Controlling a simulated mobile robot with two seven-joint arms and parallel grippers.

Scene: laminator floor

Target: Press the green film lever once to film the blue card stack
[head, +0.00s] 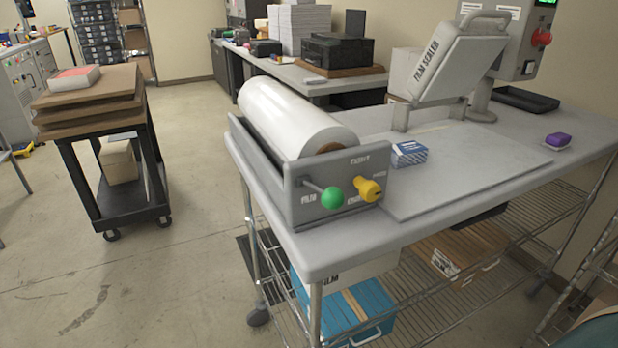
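The green film lever (332,197) is a green ball on a dark rod, sticking out from the grey front panel (345,170) of the film roll holder. A yellow knob (369,190) sits just to its right on the same panel. The white film roll (292,118) lies in the holder behind the panel. The blue card stack (409,153) is a small blue and white block on the grey worktable, right of the roll's near end. No film shows clearly on it at this size. Neither of my grippers is in the head view.
The film sealer (455,62) stands tilted up behind the grey board (462,165). A purple block (557,141), a black tray (526,99) and a red knob (541,37) are at the right. A cart (105,215) stands at the left, with open floor between.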

